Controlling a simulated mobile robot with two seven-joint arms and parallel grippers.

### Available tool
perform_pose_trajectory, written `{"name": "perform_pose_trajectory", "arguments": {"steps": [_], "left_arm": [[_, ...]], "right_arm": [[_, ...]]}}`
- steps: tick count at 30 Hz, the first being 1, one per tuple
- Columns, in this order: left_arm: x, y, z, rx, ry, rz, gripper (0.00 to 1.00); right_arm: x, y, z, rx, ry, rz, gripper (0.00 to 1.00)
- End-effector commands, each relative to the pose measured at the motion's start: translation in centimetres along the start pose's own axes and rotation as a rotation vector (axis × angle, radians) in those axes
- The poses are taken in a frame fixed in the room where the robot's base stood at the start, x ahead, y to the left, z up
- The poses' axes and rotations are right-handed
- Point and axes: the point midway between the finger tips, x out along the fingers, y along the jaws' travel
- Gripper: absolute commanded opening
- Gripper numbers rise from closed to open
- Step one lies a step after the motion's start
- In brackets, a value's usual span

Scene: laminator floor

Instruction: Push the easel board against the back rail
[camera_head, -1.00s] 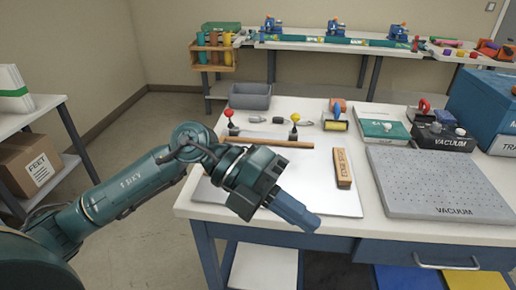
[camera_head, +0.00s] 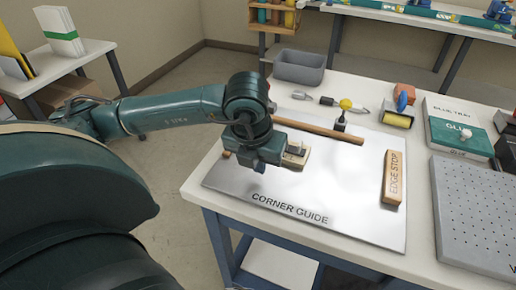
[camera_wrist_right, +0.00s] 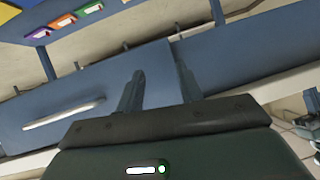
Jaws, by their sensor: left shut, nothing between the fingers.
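A flat pale board (camera_head: 340,210) lettered CORNER GUIDE lies on the white table; I take it to be the easel board. A brown wooden rail (camera_head: 322,131) runs along its far edge, its left part hidden by my arm. My left gripper (camera_head: 272,158) points down over the board's left part, shut and empty. A small wooden piece (camera_head: 296,161) shows right beside it; whether they touch is unclear. A wooden block lettered EDGE STOP (camera_head: 394,178) lies on the board's right side. My right gripper (camera_wrist_right: 160,88) is open and empty before a blue drawer front (camera_wrist_right: 85,105).
A grey bin (camera_head: 300,68), a roller (camera_head: 398,115), a box (camera_head: 460,122) and a perforated vacuum plate (camera_head: 480,210) occupy the back and right. The board's middle is clear.

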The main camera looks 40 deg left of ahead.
Motion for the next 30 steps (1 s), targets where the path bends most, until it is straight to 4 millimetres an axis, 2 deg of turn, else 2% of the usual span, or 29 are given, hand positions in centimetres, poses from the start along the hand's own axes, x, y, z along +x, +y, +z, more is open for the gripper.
{"name": "perform_pose_trajectory", "arguments": {"steps": [3, 6, 9, 15, 25, 30], "left_arm": [[2.6, 0.1, -0.1, 0.000, 0.005, 0.002, 0.00], [2.4, 0.0, 2.0, -0.003, -0.001, -0.001, 0.00], [2.8, -0.1, 3.0, -0.001, 0.001, -0.001, 0.00], [3.1, -0.1, 3.9, 0.001, 0.000, -0.002, 0.00], [3.2, -0.1, 4.1, 0.000, 0.000, -0.002, 0.00], [4.1, -0.1, 6.6, -0.004, -0.004, -0.003, 0.00]], "right_arm": [[0.0, 0.0, 0.0, 0.000, 0.000, 0.000, 0.36], [-0.3, 0.0, -0.5, -0.007, -0.001, 0.003, 0.36], [-0.3, 0.1, -0.7, -0.014, -0.002, 0.006, 0.36], [-0.3, 0.1, -0.6, -0.019, -0.005, 0.009, 0.36], [-0.1, 0.2, -0.3, -0.019, -0.008, 0.009, 0.36], [0.5, 0.3, 0.7, -0.004, -0.003, 0.003, 0.36]]}}
